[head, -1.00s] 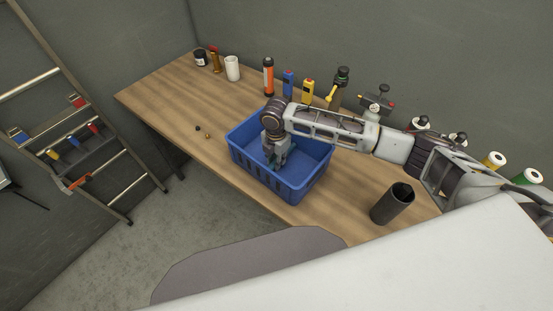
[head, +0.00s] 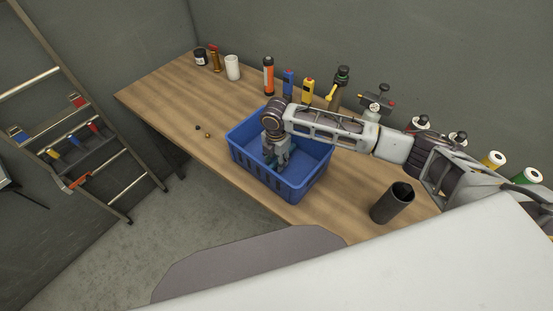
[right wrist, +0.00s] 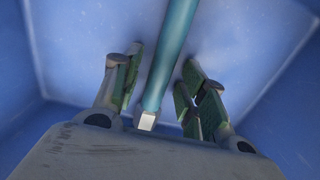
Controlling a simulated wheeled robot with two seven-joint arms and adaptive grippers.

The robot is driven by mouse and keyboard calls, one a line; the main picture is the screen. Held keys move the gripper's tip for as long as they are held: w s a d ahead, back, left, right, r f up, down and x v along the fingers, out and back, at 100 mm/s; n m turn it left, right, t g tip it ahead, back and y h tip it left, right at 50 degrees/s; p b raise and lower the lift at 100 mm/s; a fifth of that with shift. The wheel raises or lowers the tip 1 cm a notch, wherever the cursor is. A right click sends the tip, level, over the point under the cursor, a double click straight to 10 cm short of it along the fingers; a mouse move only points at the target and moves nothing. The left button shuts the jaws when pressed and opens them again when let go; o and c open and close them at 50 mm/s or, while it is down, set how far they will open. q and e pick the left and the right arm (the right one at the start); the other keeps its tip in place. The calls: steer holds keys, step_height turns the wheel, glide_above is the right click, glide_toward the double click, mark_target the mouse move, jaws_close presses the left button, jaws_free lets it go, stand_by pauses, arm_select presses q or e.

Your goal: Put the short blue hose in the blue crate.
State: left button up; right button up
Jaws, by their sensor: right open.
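The blue crate (head: 296,190) stands on the wooden table, and its walls and floor surround the scene in the right wrist view (right wrist: 75,45). My right gripper (head: 275,162) reaches down into the crate, toward its left part. In the right wrist view, its two fingers (right wrist: 163,80) are open and apart. The short blue hose (right wrist: 172,55), a teal-blue tube with a pale metal end, runs between the fingers with a gap on both sides. It is inside the crate walls; whether it touches the floor is hard to tell. My left gripper is not in view.
A dark open cylinder (head: 393,204) stands on the table right of the crate. Bottles and tools, including an orange-black one (head: 268,77) and a white cup (head: 232,68), line the back edge. Two tiny items (head: 207,135) lie left of the crate, with bare tabletop around.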

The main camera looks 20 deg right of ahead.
mark_target(275, 161)
steer(key=shift+r, duration=0.1)
step_height(275, 161, up, 12)
steer(key=b, duration=0.1)
stand_by(0.6)
steer(key=shift+a, duration=0.1)
steer(key=shift+a, duration=0.15)
stand_by(0.3)
